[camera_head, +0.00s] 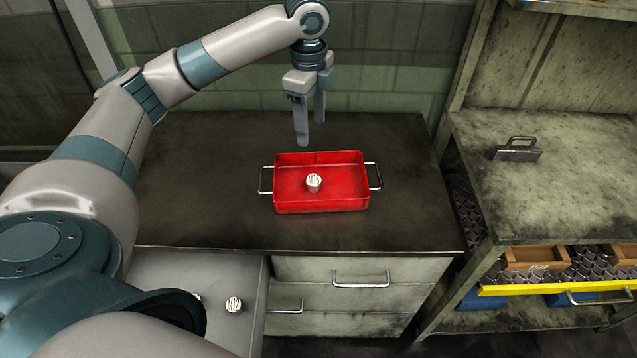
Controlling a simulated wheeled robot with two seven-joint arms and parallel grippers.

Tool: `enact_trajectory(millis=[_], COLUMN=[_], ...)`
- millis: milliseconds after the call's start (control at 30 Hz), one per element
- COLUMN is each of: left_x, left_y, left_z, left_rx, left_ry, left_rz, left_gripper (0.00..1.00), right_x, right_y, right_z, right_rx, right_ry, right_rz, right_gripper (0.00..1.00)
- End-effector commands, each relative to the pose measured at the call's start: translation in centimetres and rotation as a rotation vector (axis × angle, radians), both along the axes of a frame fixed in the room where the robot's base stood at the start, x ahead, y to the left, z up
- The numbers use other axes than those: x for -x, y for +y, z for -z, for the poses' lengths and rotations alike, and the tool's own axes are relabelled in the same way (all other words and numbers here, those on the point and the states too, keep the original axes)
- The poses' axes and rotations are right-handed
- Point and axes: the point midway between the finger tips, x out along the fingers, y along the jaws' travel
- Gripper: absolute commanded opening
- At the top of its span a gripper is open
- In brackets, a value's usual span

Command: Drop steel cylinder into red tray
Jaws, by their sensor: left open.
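A red tray (290,207) with a metal handle at each end sits on the dark cabinet top. One steel cylinder (314,183) stands upright inside it, near the middle. My left gripper (311,132) is open and empty, above the back edge of the tray and clear of the cylinder. Another steel cylinder (234,305) is on the grey surface at the lower left. A further one (196,296) is mostly hidden behind my left arm. My right gripper is not in view.
The dark cabinet top (400,220) is clear around the tray. Drawers with metal handles (361,280) are below its front edge. At the right stands a worn shelf unit (570,190) with a metal handle piece (517,150) on top and a yellow-edged shelf (550,287) below.

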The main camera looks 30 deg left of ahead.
Motion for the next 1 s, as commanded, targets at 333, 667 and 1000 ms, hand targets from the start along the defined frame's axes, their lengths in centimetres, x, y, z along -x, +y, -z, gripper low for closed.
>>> enact_trajectory(millis=[333, 667, 1000], left_x=[0.1, 0.1, 0.1], left_y=[0.0, 0.0, 0.0], left_z=[-3.5, -3.6, -3.6], left_rx=[0.000, 0.000, 0.000], left_ry=[-0.001, 0.000, 0.000], left_rz=[-0.001, 0.000, 0.000], left_gripper=[0.56, 0.56, 0.56], right_x=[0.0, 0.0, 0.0], right_y=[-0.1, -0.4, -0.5], right_z=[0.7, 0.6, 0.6], right_rx=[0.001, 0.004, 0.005], right_ry=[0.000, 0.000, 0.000], right_rz=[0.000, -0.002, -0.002], right_gripper=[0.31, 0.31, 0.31])
